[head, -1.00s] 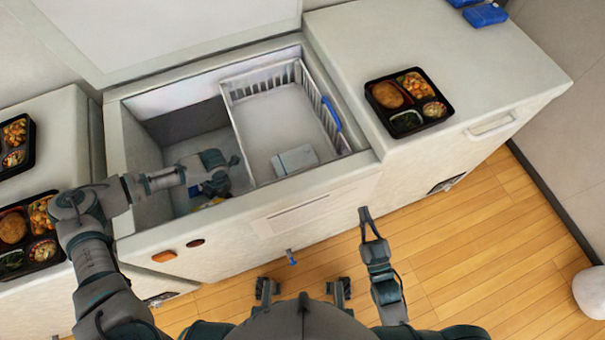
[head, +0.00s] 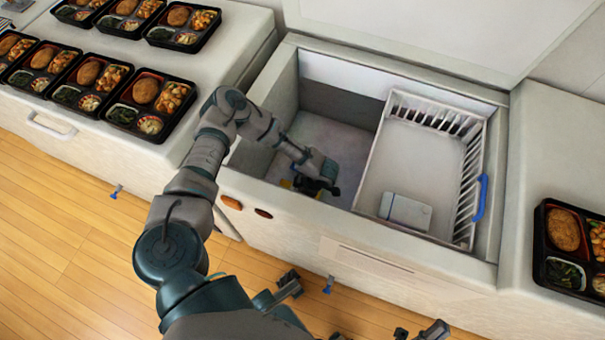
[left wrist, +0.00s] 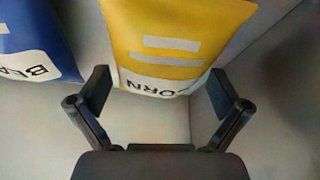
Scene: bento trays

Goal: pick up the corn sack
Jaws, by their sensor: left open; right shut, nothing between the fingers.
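The yellow corn sack (left wrist: 180,40) fills the upper middle of the left wrist view, its lettered end towards me. My left gripper (left wrist: 160,88) is open, one finger at each side of that end, not closed on it. In the head view this gripper (head: 318,187) is down in the left part of the chest freezer; only a sliver of the yellow sack (head: 285,184) shows beside it, the rest hidden. My right gripper (head: 432,330) shows only partly at the bottom edge of the head view, shut and empty.
A blue sack (left wrist: 35,45) lies left of the corn sack. The chest freezer (head: 250,155) has a white wire basket (head: 425,165) on its right side, holding a pale box (head: 405,211). Bento trays (head: 150,103) stand on the left counter; another (head: 570,250) is at right.

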